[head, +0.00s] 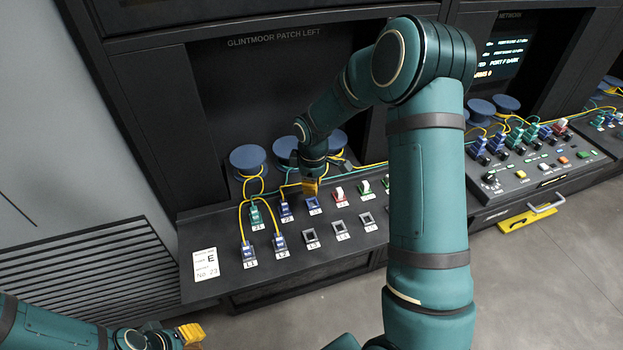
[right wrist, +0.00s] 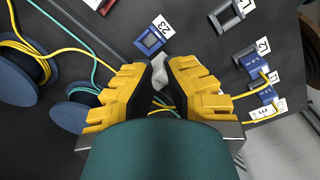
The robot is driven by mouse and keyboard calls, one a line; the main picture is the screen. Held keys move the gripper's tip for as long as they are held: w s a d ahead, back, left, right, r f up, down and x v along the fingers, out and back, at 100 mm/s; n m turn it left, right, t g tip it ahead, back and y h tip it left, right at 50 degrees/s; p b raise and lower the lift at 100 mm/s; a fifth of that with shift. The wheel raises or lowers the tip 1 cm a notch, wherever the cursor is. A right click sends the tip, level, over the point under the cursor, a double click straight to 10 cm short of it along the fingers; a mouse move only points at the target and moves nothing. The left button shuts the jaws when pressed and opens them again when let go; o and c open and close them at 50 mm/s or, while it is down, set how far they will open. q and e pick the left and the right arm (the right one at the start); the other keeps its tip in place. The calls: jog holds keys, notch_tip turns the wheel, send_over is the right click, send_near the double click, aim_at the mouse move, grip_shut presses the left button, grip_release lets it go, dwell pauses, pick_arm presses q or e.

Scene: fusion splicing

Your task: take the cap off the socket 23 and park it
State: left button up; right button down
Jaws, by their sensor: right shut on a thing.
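Socket 23 (head: 313,204) is a blue-framed socket in the upper row of the sloping panel. In the right wrist view its blue frame (right wrist: 150,41) is uncovered, beside its label 23. My right gripper (head: 311,187) is just above and behind it in the head view. In the right wrist view the gripper (right wrist: 160,80) is shut on a small whitish cap (right wrist: 161,72), clear of the socket frame. The fingers hide part of the cap. My left gripper (head: 191,334) is at the bottom left, away from the panel; its finger gap is unclear.
Plugs with yellow and green cables fill sockets to the left, such as the L1 plug (head: 249,254). White caps stand on the red (head: 340,195) and green sockets to the right. Empty sockets L3 (head: 311,239) and L4 (head: 341,229) lie in front. Blue spools (head: 248,157) stand behind.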

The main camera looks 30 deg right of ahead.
jog(key=s+a, duration=0.1)
jog(key=s, duration=0.1)
jog(key=b, duration=0.3)
send_over(310, 237)
notch_tip(310, 237, down, 5)
jog(key=b, duration=0.2)
jog(key=shift+r+b, duration=0.15)
jog(key=shift+b, duration=0.25)
jog(key=shift+f+b, duration=0.7)
jog(key=shift+f, duration=0.15)
jog(key=shift+m, duration=0.3)
jog(key=shift+f+b, duration=0.5)
jog(key=shift+f, duration=0.05)
dwell(0.7)
